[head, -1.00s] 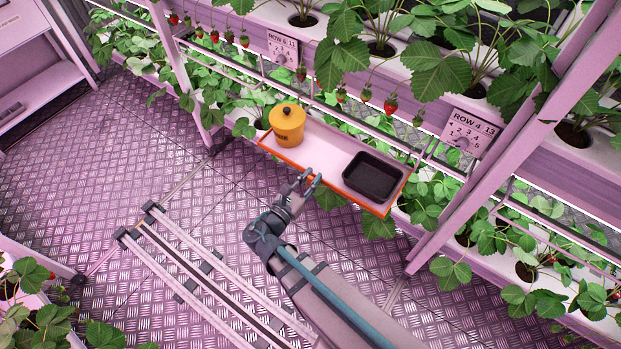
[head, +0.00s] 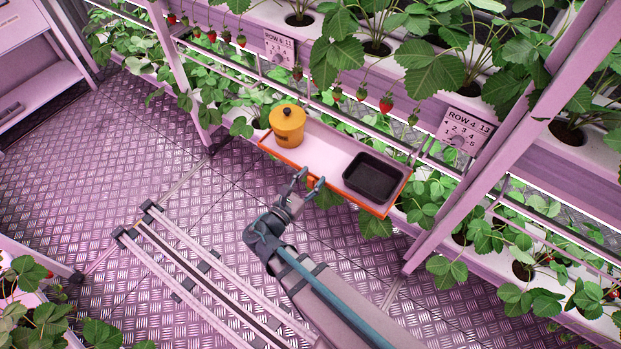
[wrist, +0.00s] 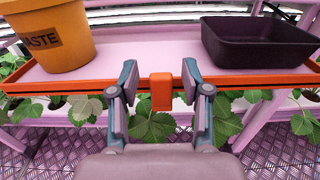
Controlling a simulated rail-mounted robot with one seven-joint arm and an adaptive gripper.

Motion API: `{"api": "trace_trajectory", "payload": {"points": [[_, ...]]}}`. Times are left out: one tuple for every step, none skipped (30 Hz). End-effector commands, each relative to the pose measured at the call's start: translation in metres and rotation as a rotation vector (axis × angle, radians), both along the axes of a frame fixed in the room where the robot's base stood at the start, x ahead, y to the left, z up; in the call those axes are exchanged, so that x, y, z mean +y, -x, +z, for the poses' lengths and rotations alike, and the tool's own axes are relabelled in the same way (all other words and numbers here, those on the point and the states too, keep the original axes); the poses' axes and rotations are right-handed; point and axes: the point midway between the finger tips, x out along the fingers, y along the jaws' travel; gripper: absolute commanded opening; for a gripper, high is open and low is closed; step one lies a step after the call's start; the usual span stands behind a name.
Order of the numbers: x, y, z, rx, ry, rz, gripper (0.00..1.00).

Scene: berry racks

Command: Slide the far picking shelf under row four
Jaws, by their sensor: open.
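The picking shelf (head: 329,152) is a pale tray with an orange rim, hung along the rack's lower rail between the signs for row 6 and row 4. In the wrist view the shelf (wrist: 155,50) fills the upper part, with an orange tab (wrist: 162,92) at the middle of its front edge. My gripper (head: 308,182) is open at that front edge. In the wrist view my gripper (wrist: 158,78) has one finger on each side of the tab, and gaps show between the fingers and the tab.
A yellow waste pot (head: 287,126) stands on the shelf's left end and a black tray (head: 374,178) on its right. A row 4 sign (head: 466,135) hangs to the right, near a slanting rack post (head: 500,150). Plants hang close above and below the shelf.

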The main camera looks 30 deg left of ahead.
Motion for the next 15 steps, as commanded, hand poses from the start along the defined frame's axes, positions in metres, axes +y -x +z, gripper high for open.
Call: {"api": "trace_trajectory", "payload": {"points": [[0.0,0.001,0.0,0.0,0.0,0.0,0.48],[0.0,0.002,0.0,0.0,0.0,0.0,0.48],[0.0,0.004,0.0,0.0,0.0,0.001,0.48],[0.001,0.005,0.0,0.0,0.0,0.001,0.48],[0.001,0.008,0.0,0.0,0.0,0.002,0.48],[0.001,0.012,0.0,0.0,0.0,0.002,0.48],[0.002,0.015,0.0,0.0,0.0,0.002,0.48],[0.002,0.019,0.0,0.0,0.0,0.002,0.48],[0.002,0.025,0.0,0.001,0.0,0.003,0.48],[0.003,0.03,0.0,0.001,0.0,0.003,0.48],[0.004,0.035,0.0,0.0,0.0,0.003,0.48],[0.005,0.042,0.0,0.0,0.001,0.005,0.48],[0.005,0.048,0.0,0.0,0.001,0.004,0.48],[0.005,0.053,0.0,0.0,0.001,0.004,0.48],[0.007,0.061,0.0,0.001,0.0,0.005,0.48]]}}
